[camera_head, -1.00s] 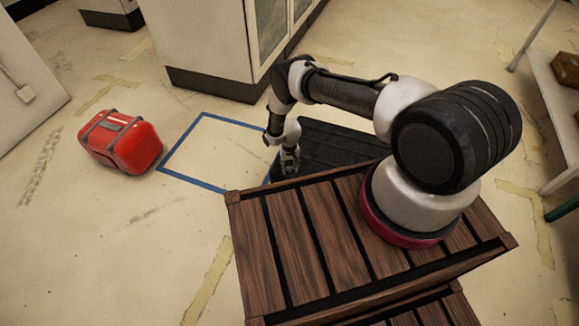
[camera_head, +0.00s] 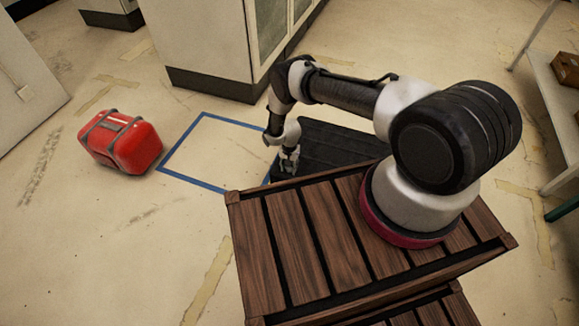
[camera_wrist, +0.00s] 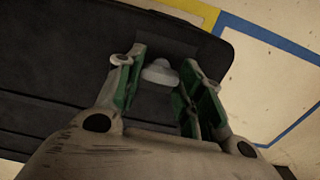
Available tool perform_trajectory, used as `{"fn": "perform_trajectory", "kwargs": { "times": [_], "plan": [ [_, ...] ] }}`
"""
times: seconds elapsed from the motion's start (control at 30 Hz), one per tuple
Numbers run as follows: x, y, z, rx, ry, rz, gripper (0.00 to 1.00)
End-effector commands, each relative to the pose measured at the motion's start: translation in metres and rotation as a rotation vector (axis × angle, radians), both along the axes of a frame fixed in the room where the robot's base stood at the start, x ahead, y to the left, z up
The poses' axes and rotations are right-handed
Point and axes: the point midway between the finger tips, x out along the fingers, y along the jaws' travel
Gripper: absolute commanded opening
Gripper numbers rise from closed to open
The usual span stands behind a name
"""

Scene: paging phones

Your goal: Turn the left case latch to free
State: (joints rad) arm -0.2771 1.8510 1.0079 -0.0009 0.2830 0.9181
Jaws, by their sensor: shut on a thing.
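A black ribbed case (camera_head: 335,145) lies on the floor beyond the wooden crate, and its dark lid (camera_wrist: 60,70) fills much of the wrist view. A small pale grey latch (camera_wrist: 160,72) sits near the case's edge. My gripper (camera_wrist: 161,78) has green-lined fingers on either side of the latch and is shut on it. In the head view my gripper (camera_head: 288,162) is at the left end of the case, and the latch is hidden there. Which way the latch points is hard to tell.
A red case (camera_head: 135,148) lies on the floor at left. Blue tape (camera_head: 190,133) marks a floor square beside the black case. A wooden slatted crate (camera_head: 300,240) is in front, and a cabinet (camera_head: 205,45) stands behind. A shelf (camera_head: 550,90) is at right.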

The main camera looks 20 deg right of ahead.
Motion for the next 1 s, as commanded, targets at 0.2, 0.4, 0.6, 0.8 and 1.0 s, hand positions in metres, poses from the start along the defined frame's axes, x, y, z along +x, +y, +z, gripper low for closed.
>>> {"fn": "perform_trajectory", "kwargs": {
  "times": [0.2,0.4,0.6,0.8,1.0],
  "plan": [
    [0.0,0.0,0.0,0.001,-0.001,-0.005,0.14],
    [0.001,0.0,0.0,0.001,-0.001,-0.005,0.43],
    [0.0,0.0,0.0,0.001,-0.001,-0.004,0.59],
    [0.0,0.0,0.001,0.001,-0.001,-0.004,0.59],
    [0.002,0.001,0.021,0.0,-0.001,-0.003,0.59]
  ]
}}
